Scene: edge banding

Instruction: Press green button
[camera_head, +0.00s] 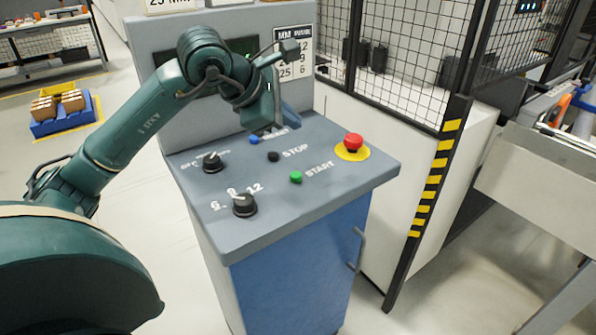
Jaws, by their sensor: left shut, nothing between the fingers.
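The green button (295,177) is a small round cap on the sloped grey top of the control console (350,190), beside the word START. It is in plain view and nothing touches it. My left gripper (277,112) is shut and empty. It appears above the back part of the panel, up and slightly left of the green button in the picture, apart from it. The gripper partly covers the console's upright back and its display. My right gripper is not in the picture.
A black STOP button (273,156) and a blue button (253,139) sit behind the green one. A red emergency button (353,142) on a yellow ring is to the right. Black knobs (244,204) are to the left. A mesh fence (405,75) stands right of the console.

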